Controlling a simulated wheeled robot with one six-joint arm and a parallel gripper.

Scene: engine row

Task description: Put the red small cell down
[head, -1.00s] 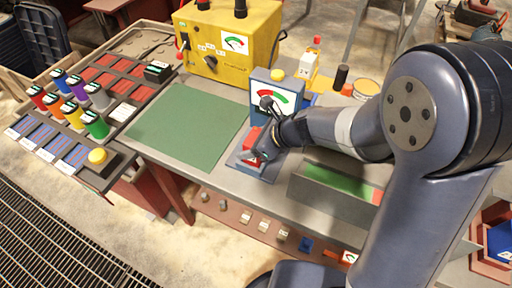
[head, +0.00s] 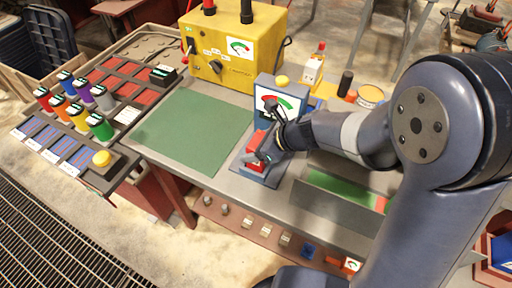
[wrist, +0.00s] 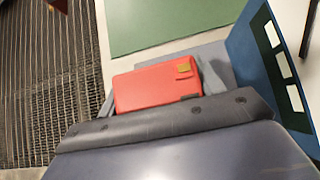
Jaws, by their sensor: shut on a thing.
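The red small cell (head: 259,137) is a red block on the base of the blue-grey tester (head: 277,88), just in front of its dial. I cannot tell whether it rests on the base or is held slightly above it. My gripper (head: 264,153) is shut on the cell, and its fingers partly cover it. In the wrist view the red cell (wrist: 155,88) lies flat across the jaws, with a small gold patch at its upper right corner. The blue upright wall of the tester (wrist: 268,75) stands close on its right.
A bare green mat (head: 192,130) lies left of the tester. A yellow box with a dial (head: 235,45) stands behind it. A rack of coloured cylinders (head: 75,110) is at the far left. A grey tray with a green inside (head: 345,190) is at the right.

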